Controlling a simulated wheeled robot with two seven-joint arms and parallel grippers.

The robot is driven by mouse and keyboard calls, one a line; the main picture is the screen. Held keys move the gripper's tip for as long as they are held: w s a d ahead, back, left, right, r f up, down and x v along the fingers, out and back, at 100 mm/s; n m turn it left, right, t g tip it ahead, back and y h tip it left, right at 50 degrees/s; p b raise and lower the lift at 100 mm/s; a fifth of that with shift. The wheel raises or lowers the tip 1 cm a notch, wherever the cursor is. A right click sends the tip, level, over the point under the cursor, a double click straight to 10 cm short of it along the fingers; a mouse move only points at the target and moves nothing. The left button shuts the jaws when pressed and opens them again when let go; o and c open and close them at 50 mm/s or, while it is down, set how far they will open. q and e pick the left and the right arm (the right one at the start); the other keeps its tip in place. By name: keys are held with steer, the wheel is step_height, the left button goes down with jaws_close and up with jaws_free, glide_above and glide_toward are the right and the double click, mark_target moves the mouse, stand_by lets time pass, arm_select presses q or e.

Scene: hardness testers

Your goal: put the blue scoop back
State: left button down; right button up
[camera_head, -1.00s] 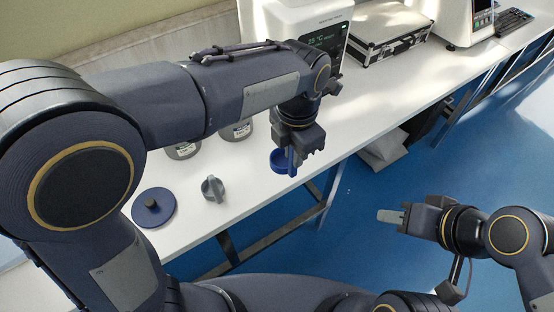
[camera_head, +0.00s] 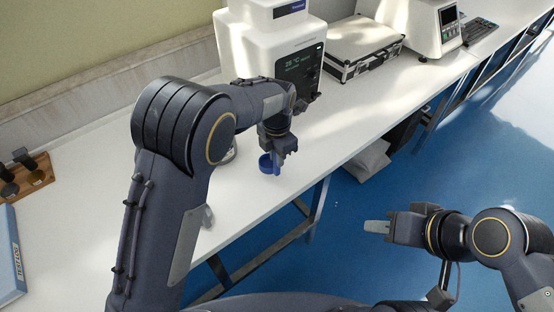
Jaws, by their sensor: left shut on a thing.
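The blue scoop (camera_head: 266,164) hangs from my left gripper (camera_head: 277,158), which is shut on its handle. The scoop is near the front edge of the white table (camera_head: 240,213); whether it touches the table I cannot tell. My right gripper (camera_head: 378,227) is out over the blue floor at the lower right. A flat grey piece sticks out from its tip, and I cannot make out a gap between its fingers. My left arm hides part of the table.
A white instrument (camera_head: 245,50) with a dark display stands behind my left gripper. A silver case (camera_head: 362,45) lies to its right. A wooden holder (camera_head: 30,172) with dark-handled things and a blue book (camera_head: 10,255) are at the far left. The table's front right stretch is clear.

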arm_select(q)
steer(key=shift+f, duration=1.1)
steer(key=shift+f, duration=0.2)
steer(key=c, duration=1.4)
jaws_free()
steer(key=shift+o, duration=0.2)
step_height(320, 180, up, 12)
steer(key=shift+s+r, duration=0.1)
steer(key=shift+r, duration=0.1)
steer(key=shift+a, duration=0.1)
